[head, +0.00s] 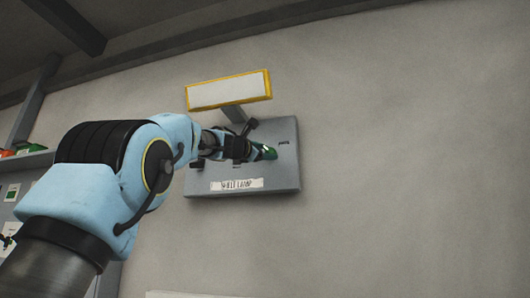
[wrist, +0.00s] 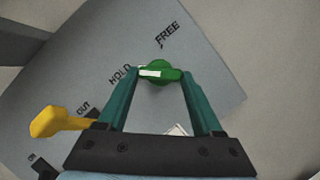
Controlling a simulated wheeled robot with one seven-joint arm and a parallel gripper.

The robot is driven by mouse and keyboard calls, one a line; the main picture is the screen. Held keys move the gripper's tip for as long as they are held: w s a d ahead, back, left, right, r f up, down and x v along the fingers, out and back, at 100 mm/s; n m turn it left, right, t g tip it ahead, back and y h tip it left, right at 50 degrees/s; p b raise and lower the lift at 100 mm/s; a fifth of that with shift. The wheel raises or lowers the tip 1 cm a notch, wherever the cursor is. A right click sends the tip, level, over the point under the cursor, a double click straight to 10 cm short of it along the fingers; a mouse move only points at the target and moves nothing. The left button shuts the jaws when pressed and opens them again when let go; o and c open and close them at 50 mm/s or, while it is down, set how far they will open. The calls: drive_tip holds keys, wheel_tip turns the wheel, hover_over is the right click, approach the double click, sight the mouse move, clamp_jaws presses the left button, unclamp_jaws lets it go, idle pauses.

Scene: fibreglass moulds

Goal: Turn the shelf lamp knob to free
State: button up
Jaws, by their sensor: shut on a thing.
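The shelf lamp panel (head: 285,180) is a grey box on the wall with a "SHELF LAMP" label (head: 237,184). Its green knob (wrist: 160,70) sits between the two teal fingers of my gripper (wrist: 160,76), which is shut on it. The knob's white mark points left, toward the HOLD label (wrist: 120,75). The FREE label (wrist: 168,34) is above the knob in the wrist view. In the head view, my gripper (head: 254,151) reaches the panel from the left and the green knob (head: 268,152) is partly hidden.
A yellow lever (wrist: 58,122) sticks out of the panel left of my fingers, near the OUT and ON labels. A yellow-framed white plate (head: 230,91) is above the panel. The wall (head: 410,150) to the right is bare.

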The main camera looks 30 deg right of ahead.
drive_tip(key=c, duration=0.4)
drive_tip(key=shift+m, duration=0.5)
drive_tip(key=m+g+p, duration=0.2)
drive_tip(key=m, duration=0.1)
drive_tip(key=shift+w+a+r, duration=0.1)
drive_tip(key=shift+r, duration=0.2)
drive_tip(key=m+p, duration=0.1)
drive_tip(key=m+y+p, duration=0.1)
drive_tip(key=m, duration=0.1)
drive_tip(key=m+g+p, duration=0.1)
drive_tip(key=m, duration=0.1)
drive_tip(key=shift+r+y+p, duration=0.25)
drive_tip(key=shift+y+p, duration=0.05)
drive_tip(key=shift+p, duration=0.05)
drive_tip(key=m+y+p, duration=0.1)
drive_tip(key=m, duration=0.2)
drive_tip(key=shift+g, duration=0.4)
drive_tip(key=m+y, duration=0.2)
drive_tip(key=m, duration=0.2)
drive_tip(key=shift+r+p, duration=0.1)
drive_tip(key=shift+p, duration=0.2)
